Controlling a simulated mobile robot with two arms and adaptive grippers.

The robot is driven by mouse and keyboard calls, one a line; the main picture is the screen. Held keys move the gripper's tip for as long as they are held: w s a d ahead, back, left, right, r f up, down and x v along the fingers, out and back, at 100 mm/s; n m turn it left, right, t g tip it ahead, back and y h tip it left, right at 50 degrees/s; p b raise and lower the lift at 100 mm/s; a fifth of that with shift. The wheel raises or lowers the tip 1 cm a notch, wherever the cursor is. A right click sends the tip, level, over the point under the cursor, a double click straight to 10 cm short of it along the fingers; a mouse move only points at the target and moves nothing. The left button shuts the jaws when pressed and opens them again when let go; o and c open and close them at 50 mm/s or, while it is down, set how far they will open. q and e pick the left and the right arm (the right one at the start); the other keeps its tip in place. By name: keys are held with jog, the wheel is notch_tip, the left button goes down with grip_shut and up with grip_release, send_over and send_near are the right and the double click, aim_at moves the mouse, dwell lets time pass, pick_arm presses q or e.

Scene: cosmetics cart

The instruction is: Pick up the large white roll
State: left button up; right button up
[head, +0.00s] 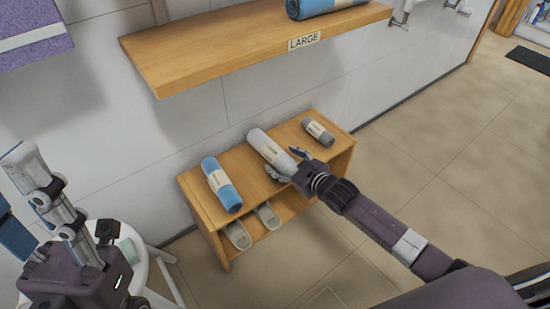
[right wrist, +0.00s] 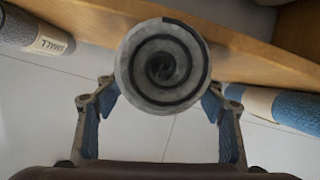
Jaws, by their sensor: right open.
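The large white roll (head: 268,148) lies on top of a wooden bench, between a blue roll and a small grey roll. In the right wrist view its round end (right wrist: 162,66) shows a dark spiral and faces the camera. My right gripper (head: 287,165) is open at the near end of the white roll. In the right wrist view its fingers (right wrist: 162,112) stand on either side of that end; I cannot tell whether they touch it. My left gripper (head: 62,220) is at the far left, away from the bench, and its opening is unclear.
The bench (head: 337,152) also bears the blue roll (head: 222,184) and the small grey roll (head: 318,131). Slippers (head: 238,235) lie on its lower shelf. A wooden shelf (head: 200,62) marked LARGE is on the wall above, with another blue roll (head: 318,7). Open floor is at the right.

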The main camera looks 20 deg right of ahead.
jog(key=shift+b+x, duration=0.45)
jog(key=shift+x, duration=1)
jog(key=c, duration=1.3)
jog(key=shift+r, duration=0.1)
jog(key=shift+c, duration=0.9)
jog(key=shift+c, duration=0.2)
